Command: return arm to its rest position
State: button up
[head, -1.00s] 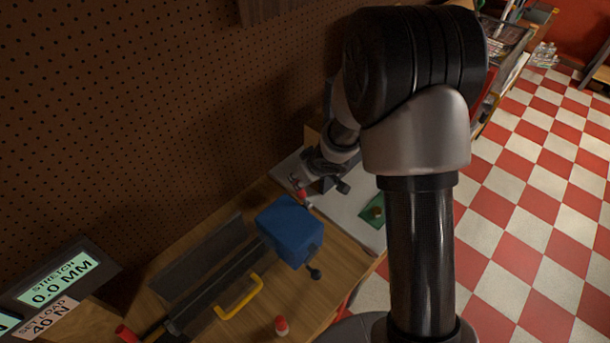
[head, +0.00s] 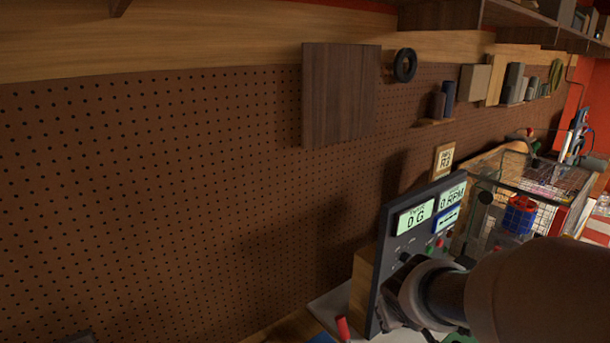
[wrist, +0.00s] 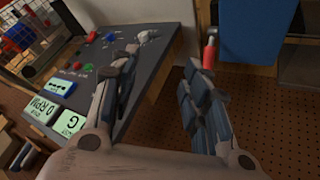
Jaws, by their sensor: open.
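My gripper (wrist: 160,64) shows in the wrist view with its two fingers spread apart and nothing between them. The control panel (wrist: 112,60), with its buttons and lit displays, is beside and beyond the left finger. A red-capped piece (wrist: 209,54) is beyond the right finger. In the head view my arm reaches in from the lower right, its wrist in front of the lower part of the same panel (head: 385,262). The fingers are mostly hidden or cut off at the bottom there. The panel displays read 0 G and 0 RPM.
A wire cage (head: 490,190) with a blue and red rotor (head: 519,214) stands right of the panel. A perforated wall (head: 180,200) runs behind, with a dark wooden board (head: 340,95) on it. A blue block (wrist: 248,32) is at the wrist view's top right.

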jog(key=s+a+f+b, duration=0.1)
jog(key=s+f+b, duration=0.1)
jog(key=s+b, duration=0.2)
jog(key=s+a+f+m+g+y+b, duration=0.1)
jog(key=s+a+f+b, duration=0.1)
jog(key=s, duration=0.9)
jog(key=s+a+f+m+g+y+b, duration=0.1)
jog(key=s+a+f+b, duration=0.1)
jog(key=s+b, duration=0.4)
jog(key=shift+s+f, duration=0.75)
jog(key=shift+s, duration=0.4)
jog(key=shift+c, duration=0.2)
jog(key=shift+c, duration=1)
jog(key=shift+a, duration=0.2)
